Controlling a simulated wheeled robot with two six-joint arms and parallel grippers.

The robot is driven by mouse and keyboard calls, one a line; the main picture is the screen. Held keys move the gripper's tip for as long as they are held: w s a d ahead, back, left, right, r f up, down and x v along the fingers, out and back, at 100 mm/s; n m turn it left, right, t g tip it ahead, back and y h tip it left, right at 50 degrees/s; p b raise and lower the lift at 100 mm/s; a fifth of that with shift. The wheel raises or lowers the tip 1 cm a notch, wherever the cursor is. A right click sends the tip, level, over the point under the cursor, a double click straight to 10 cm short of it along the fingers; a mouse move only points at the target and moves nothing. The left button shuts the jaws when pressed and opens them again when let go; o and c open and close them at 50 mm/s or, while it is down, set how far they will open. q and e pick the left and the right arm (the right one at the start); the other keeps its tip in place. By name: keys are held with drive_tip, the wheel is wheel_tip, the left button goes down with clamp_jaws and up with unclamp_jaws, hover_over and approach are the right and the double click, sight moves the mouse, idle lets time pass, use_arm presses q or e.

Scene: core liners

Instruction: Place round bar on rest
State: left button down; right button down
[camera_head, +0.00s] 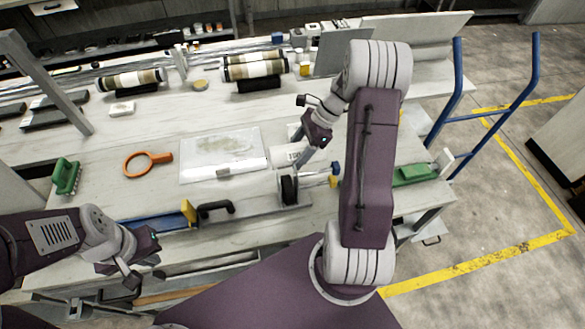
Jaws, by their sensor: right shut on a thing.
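My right gripper (304,158) reaches down over the bench beside a white cylinder (287,154). It is shut on a short grey bar-like piece, partly hidden by the hand, which I take for the round bar. A pale round length (240,168) lies on the bench, left of that gripper. A clamp-like fixture with a black wheel (288,188) stands just below the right gripper; I cannot tell whether it is the rest. My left gripper (146,279) is empty at the front edge of the bench, its fingers apart.
Core tubes (131,80) rest on black cradles behind. A blue-handled trolley (495,115) stands at right.

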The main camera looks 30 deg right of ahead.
wheel_tip(320, 180, down, 5)
drive_tip(key=shift+w+r, duration=0.1)
drive_tip(key=shift+r, duration=0.05)
drive_tip(key=shift+f, duration=1.9)
drive_tip(key=c, duration=0.6)
unclamp_jaws()
drive_tip(key=shift+f, duration=0.1)
